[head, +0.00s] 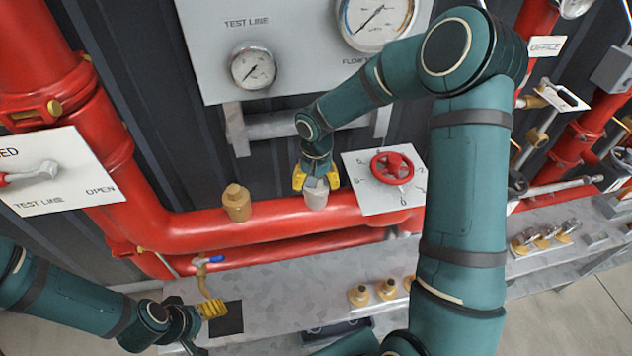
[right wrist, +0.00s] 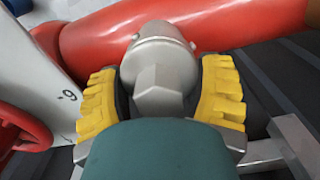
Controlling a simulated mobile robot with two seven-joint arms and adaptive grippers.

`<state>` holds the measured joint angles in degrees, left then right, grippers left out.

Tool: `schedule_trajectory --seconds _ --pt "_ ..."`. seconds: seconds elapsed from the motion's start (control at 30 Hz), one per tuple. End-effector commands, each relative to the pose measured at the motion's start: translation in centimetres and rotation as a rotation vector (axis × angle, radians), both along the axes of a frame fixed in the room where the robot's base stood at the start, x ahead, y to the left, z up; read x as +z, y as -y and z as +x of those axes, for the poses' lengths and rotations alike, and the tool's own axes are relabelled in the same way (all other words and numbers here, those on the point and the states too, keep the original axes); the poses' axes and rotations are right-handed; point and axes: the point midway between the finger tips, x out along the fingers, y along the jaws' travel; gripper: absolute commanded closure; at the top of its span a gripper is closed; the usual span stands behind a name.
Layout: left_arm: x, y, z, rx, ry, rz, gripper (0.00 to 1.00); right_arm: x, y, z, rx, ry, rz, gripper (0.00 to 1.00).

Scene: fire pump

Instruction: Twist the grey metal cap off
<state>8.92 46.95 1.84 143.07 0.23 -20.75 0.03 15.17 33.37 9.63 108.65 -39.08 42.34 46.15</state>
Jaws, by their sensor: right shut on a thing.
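The grey metal cap (head: 316,196) sits upright on top of the red horizontal pipe, left of the red handwheel. In the right wrist view the cap (right wrist: 160,60) shows a rounded body with small side lugs and a faceted nut end pointing towards my palm. My right gripper (head: 315,182) comes from above and is shut on the cap, with the yellow finger pads (right wrist: 219,92) on either side of it. My left gripper (head: 200,314) is low at the left, above the grey bench and away from the cap. Its finger opening is unclear.
A brass cap (head: 237,203) stands on the same red pipe (head: 275,225), to the left. The red handwheel (head: 392,168) on a numbered white plate is close at right. A blue-handled brass valve (head: 209,280) is near my left gripper. Several brass fittings (head: 387,289) stand on the bench.

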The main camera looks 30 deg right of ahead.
Motion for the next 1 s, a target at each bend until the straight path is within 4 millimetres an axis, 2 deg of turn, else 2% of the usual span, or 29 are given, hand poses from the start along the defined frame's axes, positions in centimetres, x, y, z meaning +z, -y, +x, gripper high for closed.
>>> schedule_trajectory --seconds 0.2,0.37,0.77,0.87,0.9,0.97,1.0 --pt "0.9 0.0 0.0 0.000 0.000 0.000 0.27 -0.2 -0.3 -0.5 0.290 -0.016 0.002 0.74" --pt "1.3 0.0 0.0 0.000 0.000 0.000 0.27 -0.2 -0.4 -0.5 0.455 -0.015 0.003 0.75" --pt "1.3 0.0 0.0 0.000 0.000 0.000 0.27 -0.3 -0.4 -0.5 0.506 -0.016 0.004 0.75" --pt "1.6 0.0 0.0 0.000 0.000 0.000 0.27 -0.2 -0.4 -0.6 0.579 -0.017 0.004 0.75" --pt "1.6 0.0 0.0 0.000 0.000 0.000 0.27 -0.3 -0.4 -0.5 0.598 -0.016 0.004 0.22" --pt "1.5 0.0 0.0 0.000 0.000 0.000 0.27 -0.3 -0.4 -0.5 0.594 -0.016 0.004 0.01" --pt "1.5 0.0 0.0 0.000 0.000 0.000 0.27 -0.3 -0.4 -0.5 0.593 -0.015 0.003 0.00"
